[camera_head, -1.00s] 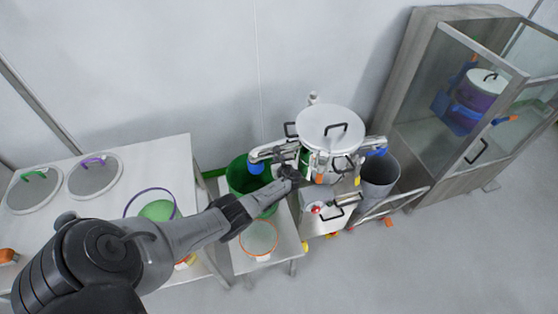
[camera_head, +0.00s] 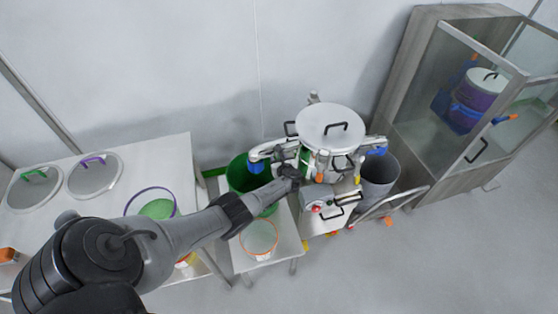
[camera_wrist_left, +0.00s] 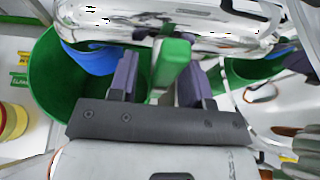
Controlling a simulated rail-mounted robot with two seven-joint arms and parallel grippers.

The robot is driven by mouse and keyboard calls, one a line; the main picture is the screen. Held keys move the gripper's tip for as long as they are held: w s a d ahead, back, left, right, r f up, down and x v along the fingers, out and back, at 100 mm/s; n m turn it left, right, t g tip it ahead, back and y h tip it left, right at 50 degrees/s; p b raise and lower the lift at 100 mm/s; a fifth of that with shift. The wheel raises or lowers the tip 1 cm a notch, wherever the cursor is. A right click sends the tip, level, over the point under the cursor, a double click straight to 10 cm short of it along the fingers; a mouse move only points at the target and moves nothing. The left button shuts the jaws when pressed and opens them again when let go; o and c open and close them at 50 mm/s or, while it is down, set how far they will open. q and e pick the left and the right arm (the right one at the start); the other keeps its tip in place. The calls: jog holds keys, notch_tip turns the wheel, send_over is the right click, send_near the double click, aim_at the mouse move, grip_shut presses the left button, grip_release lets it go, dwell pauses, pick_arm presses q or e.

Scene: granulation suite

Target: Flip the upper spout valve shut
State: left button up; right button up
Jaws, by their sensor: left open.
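The machine (camera_head: 326,122) with a white round lid stands at centre, with metal spouts to its left and right. The left spout has a blue end (camera_head: 257,166), over a green bin (camera_head: 238,178). My left gripper (camera_head: 291,171) is at the machine's front left, close to this spout. In the left wrist view my left gripper (camera_wrist_left: 157,82) is open. A green handle (camera_wrist_left: 172,60), which looks like a valve lever, shows between its two fingers. I cannot tell whether they touch it. The valve body is mostly hidden. My right gripper is not in view.
An orange-rimmed tub (camera_head: 259,238) stands on a small low table just below the gripper. A grey bin (camera_head: 379,178) stands right of the machine. A side table (camera_head: 100,222) with lids is at left, and a glass-door cabinet (camera_head: 440,95) at right.

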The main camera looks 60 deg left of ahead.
pick_arm(q)
jog(key=shift+d+r, duration=0.15)
jog(key=p+v, duration=0.5)
jog(key=v, duration=0.8)
jog(key=shift+d+p, duration=0.2)
jog(key=shift+p, duration=0.2)
jog(key=shift+s, duration=0.15)
